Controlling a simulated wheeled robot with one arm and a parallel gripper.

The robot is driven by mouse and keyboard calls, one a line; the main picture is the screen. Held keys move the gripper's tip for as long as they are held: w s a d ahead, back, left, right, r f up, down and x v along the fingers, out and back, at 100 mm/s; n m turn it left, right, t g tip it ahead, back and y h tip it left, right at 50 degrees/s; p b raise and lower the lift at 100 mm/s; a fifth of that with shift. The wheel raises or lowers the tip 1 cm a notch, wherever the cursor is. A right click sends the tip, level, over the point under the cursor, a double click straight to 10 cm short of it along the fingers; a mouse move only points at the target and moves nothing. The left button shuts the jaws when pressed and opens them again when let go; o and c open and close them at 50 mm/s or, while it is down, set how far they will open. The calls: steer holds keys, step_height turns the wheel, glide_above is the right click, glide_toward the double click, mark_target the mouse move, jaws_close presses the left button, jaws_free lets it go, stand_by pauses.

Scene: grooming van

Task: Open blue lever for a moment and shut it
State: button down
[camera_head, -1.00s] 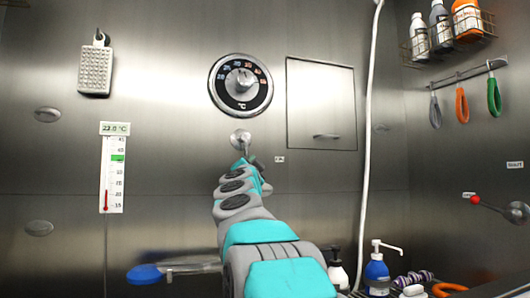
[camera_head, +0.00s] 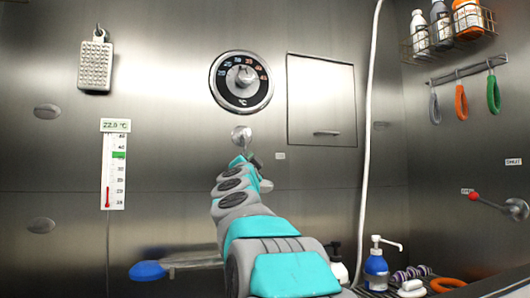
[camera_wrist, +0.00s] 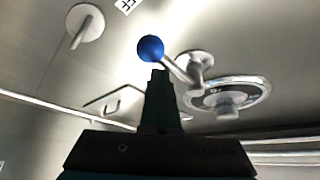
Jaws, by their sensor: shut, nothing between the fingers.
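The blue lever has a round blue knob (camera_wrist: 151,48) on a short metal arm, joined to a round wall mount (camera_wrist: 200,65) in the wrist view. In the head view the metal mount (camera_head: 241,134) shows below the dial, and my arm hides the knob. My gripper (camera_wrist: 160,73) is shut and empty, with its fingertips just below the knob in the wrist view. I cannot tell whether they touch it.
A temperature dial (camera_head: 241,80) and a closed wall hatch (camera_head: 321,100) are above my gripper. A red-knobbed lever (camera_head: 474,197) is on the right wall, near a SHUT label. A white hose (camera_head: 370,130) hangs right of the hatch. Bottles stand at lower right.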

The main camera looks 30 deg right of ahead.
steer(key=s+a, duration=0.3)
steer(key=s, duration=0.5)
steer(key=shift+s+a, duration=0.3)
steer(key=shift+s, duration=0.1)
